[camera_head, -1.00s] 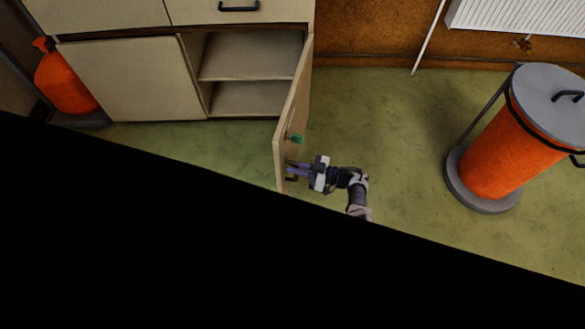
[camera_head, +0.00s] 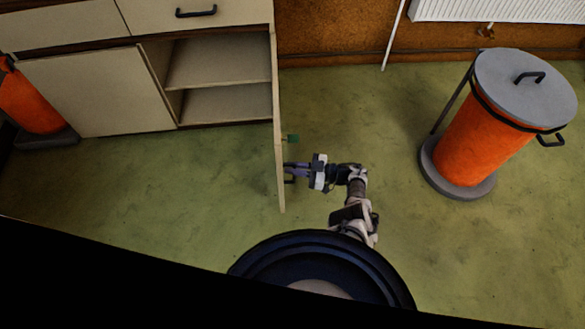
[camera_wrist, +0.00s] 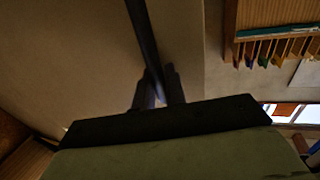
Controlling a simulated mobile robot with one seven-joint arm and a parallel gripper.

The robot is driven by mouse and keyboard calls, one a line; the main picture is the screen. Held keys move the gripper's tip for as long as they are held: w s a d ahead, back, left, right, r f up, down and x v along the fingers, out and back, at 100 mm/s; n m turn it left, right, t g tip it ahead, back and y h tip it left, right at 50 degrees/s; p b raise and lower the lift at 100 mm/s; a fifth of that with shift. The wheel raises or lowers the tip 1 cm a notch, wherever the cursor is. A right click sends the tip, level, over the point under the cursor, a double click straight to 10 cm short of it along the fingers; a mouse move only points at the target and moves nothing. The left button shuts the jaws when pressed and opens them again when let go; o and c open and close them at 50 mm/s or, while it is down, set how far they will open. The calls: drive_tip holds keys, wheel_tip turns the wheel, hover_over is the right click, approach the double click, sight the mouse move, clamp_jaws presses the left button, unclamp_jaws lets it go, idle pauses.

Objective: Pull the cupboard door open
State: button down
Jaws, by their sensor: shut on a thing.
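The cupboard door (camera_head: 279,150) stands wide open, hinged at the right side of the cupboard (camera_head: 155,85) and seen almost edge-on, pointing out into the room. Its dark bar handle (camera_head: 290,180) is on the right face, near the free edge. My gripper (camera_head: 288,171) is at that handle, reaching in from the right. In the wrist view my fingers (camera_wrist: 157,90) close around the dark handle (camera_wrist: 141,30), with the pale door panel (camera_wrist: 70,60) behind. The exact finger contact is dark and hard to see.
The open compartment shows a shelf (camera_head: 220,62). A small green thing (camera_head: 293,139) is on the door's right face. An orange bin with a grey lid (camera_head: 480,130) stands at the right, and another orange container (camera_head: 28,100) at the left.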

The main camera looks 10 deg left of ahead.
drive_tip(key=c, duration=1.6)
unclamp_jaws()
drive_tip(key=shift+o, duration=0.2)
drive_tip(key=d+b, duration=0.4)
drive_tip(key=d, duration=0.9)
drive_tip(key=shift+d+b, duration=0.4)
